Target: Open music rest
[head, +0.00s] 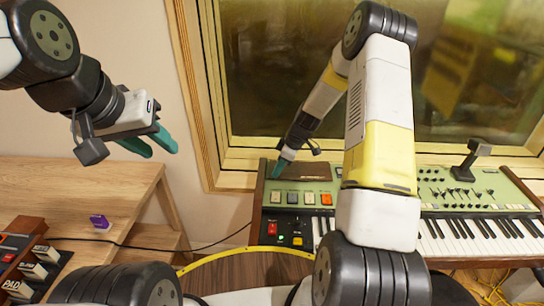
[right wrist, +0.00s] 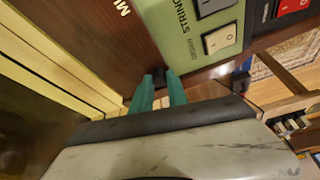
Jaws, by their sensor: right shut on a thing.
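The music rest (head: 312,171) is a brown panel lying nearly flat at the back left of the green keyboard (head: 265,190). In the right wrist view the brown panel (right wrist: 85,45) carries pale lettering. My right gripper (head: 279,168) is at the panel's left end, with its teal fingers pointing down. In the right wrist view its fingertips (right wrist: 160,80) close on a small dark knob (right wrist: 158,75) at the panel's edge, mostly hidden between them. My left gripper (head: 160,142) is raised at the left, away from the keyboard, with its fingers apart and empty.
A wood-framed window (head: 212,100) stands close behind the keyboard. My right arm hides the keyboard's middle. A black stand (head: 470,160) rises at the keyboard's right.

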